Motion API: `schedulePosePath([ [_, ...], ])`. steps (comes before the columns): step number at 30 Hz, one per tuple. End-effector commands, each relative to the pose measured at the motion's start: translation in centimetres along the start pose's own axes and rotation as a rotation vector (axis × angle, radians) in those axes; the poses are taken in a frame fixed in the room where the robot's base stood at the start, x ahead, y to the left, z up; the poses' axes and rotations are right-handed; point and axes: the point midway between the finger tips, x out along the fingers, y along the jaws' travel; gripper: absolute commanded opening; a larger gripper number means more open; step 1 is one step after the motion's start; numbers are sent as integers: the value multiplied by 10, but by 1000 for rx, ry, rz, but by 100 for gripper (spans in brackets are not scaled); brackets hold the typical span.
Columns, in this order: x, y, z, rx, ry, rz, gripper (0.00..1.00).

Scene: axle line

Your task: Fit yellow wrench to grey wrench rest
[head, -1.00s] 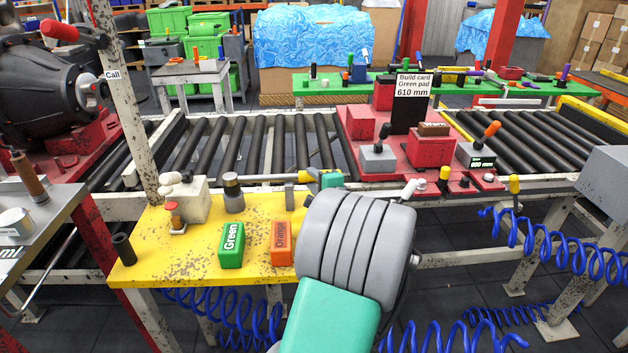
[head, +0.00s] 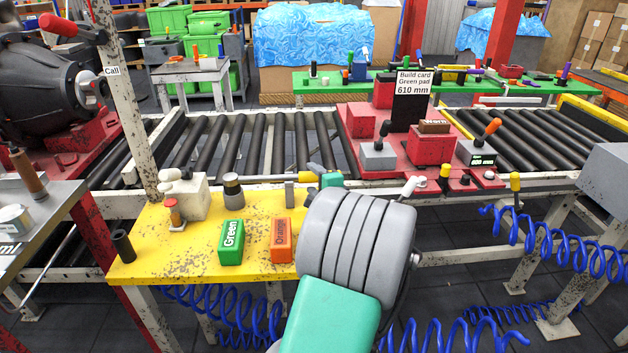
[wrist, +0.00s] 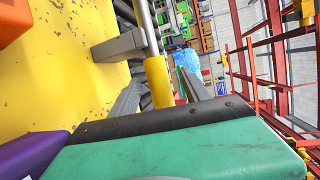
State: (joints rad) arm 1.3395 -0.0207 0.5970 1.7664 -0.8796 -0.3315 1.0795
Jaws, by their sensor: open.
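The yellow wrench shows in the wrist view as a yellow grip (wrist: 158,84) with a thin grey shaft. In the head view its yellow end (head: 314,170) shows just beyond the yellow table's right end. The grey wrench rest (wrist: 120,46) is a grey block at the table edge, also upright in the head view (head: 290,194). The shaft passes by the rest's end; I cannot tell whether it is seated. My gripper (wrist: 162,80) is open, its grey fingers on either side of the yellow grip. In the head view my arm hides most of it.
The yellow table (head: 170,258) holds a green block (head: 231,242), an orange block (head: 281,240) and several small fittings. A roller conveyor (head: 230,145) runs behind it, with a red fixture (head: 370,160) to the right. A purple thing (wrist: 35,155) is close by in the wrist view.

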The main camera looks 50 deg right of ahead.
Motion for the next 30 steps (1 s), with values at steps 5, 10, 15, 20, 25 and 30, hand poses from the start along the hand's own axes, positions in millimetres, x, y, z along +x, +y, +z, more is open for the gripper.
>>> schedulePosePath([
  [5, -7, 4, -1, 3, 3, 7, 55],
  [10, -40, 2, -2, 2, 6, 3, 55],
  [15, -70, 1, -1, 0, 4, 1, 55],
  [20, -78, 0, 0, 0, 0, 0, 55],
  [25, -78, 0, 0, 0, 0, 0, 55],
  [30, -78, 0, 0, 0, 0, 0, 55],
])
